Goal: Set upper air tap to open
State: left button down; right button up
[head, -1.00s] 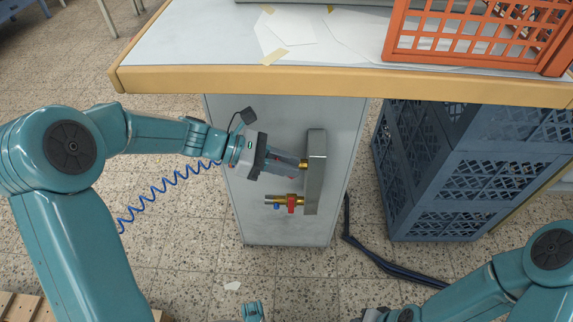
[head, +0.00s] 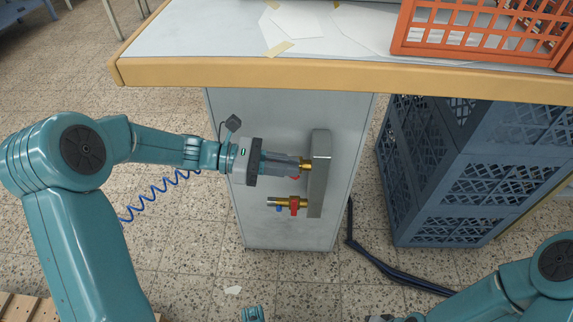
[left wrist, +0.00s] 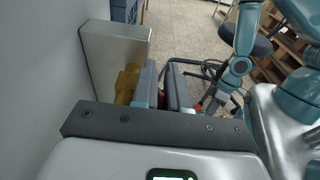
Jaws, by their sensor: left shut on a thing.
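The upper air tap (head: 307,165) is brass and sticks out to the left from a grey metal block on the cabinet side. My left gripper (head: 296,167) reaches it from the left and is shut on its red handle; only a bit of red shows under the fingertips. In the left wrist view the two fingers (left wrist: 166,86) stand close together beside the brass body (left wrist: 127,84). The handle's exact angle is hidden. The lower air tap (head: 292,204), brass with a red handle and a blue part, is just below, clear of the gripper. My right gripper is out of view.
The grey block (head: 319,175) is fixed to the pale cabinet (head: 230,130) under the overhanging table edge (head: 300,73). Blue crates (head: 440,180) stand to the right. A dark hose or strip (head: 390,268) lies on the floor. An orange crate (head: 480,35) is on the table.

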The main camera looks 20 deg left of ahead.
pick_arm(q)
jog(key=c, duration=1.5)
grip_release()
jog(key=p+v, duration=0.4)
jog(key=v, duration=1.2)
jog(key=shift+a, duration=0.2)
